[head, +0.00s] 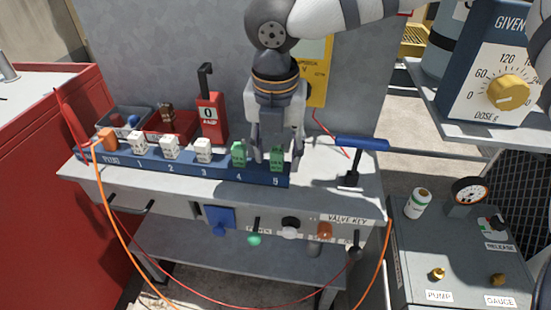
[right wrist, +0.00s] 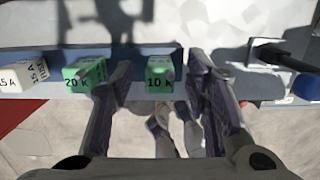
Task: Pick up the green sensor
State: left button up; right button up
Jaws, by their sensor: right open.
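Two green sensor blocks sit in the blue rack (head: 200,169) on the bench. My right gripper (head: 276,148) points down over slot 5, open. In the right wrist view its fingers (right wrist: 160,65) stand on either side of the 10 K block, with gaps showing. My left gripper is not in view.
White blocks (head: 170,148) fill slots 1 to 3, with an orange block (head: 107,138) at the left end. A red lockout post (head: 211,115) and small bins (head: 125,118) stand behind. A blue-handled lever (head: 361,144) is right of the rack. Orange and red cables hang in front.

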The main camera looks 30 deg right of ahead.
aim_at(278, 149)
jog(key=shift+w, duration=0.1)
grip_shut()
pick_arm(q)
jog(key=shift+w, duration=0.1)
pick_arm(e)
jog(key=shift+r, duration=0.4)
jog(key=r, duration=0.1)
jog(key=r+p, duration=0.1)
jog(key=r, duration=0.1)
jog(key=shift+s+r, duration=0.2)
jog(key=shift+r, duration=0.05)
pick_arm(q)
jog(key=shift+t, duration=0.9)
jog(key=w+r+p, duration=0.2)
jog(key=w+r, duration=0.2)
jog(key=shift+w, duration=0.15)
pick_arm(e)
jog(key=s+a+r, duration=0.1)
jog(key=s+r, duration=0.7)
jog(key=s, duration=0.5)
jog(key=shift+s+r, duration=0.3)
